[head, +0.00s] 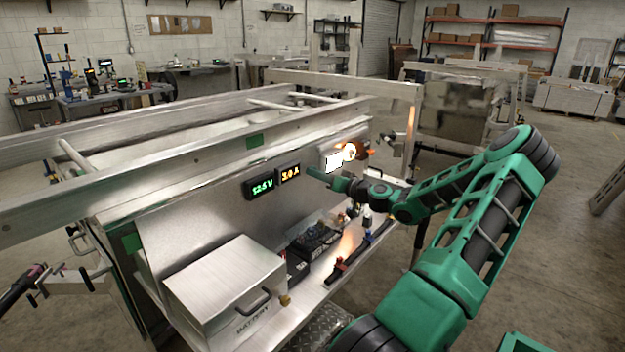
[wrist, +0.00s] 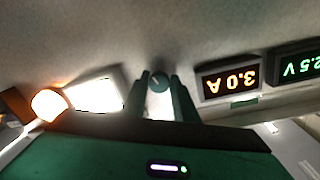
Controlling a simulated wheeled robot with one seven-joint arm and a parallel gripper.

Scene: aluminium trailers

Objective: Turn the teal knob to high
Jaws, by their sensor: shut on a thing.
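The teal knob (wrist: 158,82) is on the metal panel in the wrist view, with a pale pointer mark on its face. My gripper (wrist: 155,90) is shut on it, with a finger on each side. In the head view my gripper (head: 318,176) reaches the panel just right of the displays, and the knob is hidden there behind the fingers. A glowing orange lamp (head: 349,151) and a bright white panel (head: 333,162) are lit beside the knob. An orange display (head: 289,173) reads 3.0 A, and a green display (head: 260,187) reads about 12.5 V.
Below the panel, a shelf holds a metal battery box (head: 226,290) with a handle, dark equipment (head: 315,240) and a long black bar (head: 360,247) with a red end. A metal rail (head: 200,168) runs above the panel. Open floor lies to the right.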

